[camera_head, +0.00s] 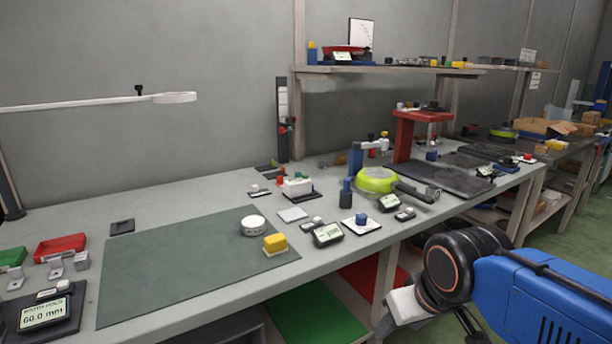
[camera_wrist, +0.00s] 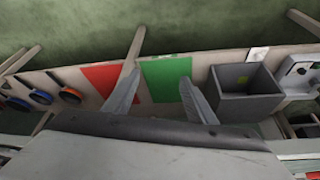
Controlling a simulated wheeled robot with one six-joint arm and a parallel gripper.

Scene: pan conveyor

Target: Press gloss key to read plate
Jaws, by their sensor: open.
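I cannot tell for sure which part is the gloss key. In the head view, a small dark device with a lit display (camera_head: 327,234) stands near the bench's front edge, with small light parts beside it. A flat pale square plate (camera_head: 292,214) lies just behind it. A yellow block (camera_head: 275,242) and a white round dial-like piece (camera_head: 254,225) sit at the right side of the green mat. My gripper (camera_wrist: 160,77) is open and empty in the wrist view, over the area below the bench. It is apart from all these things.
The green mat (camera_head: 180,270) is mostly clear. Red (camera_wrist: 103,78) and green (camera_wrist: 166,76) panels and a grey bin (camera_wrist: 245,90) show in the wrist view.

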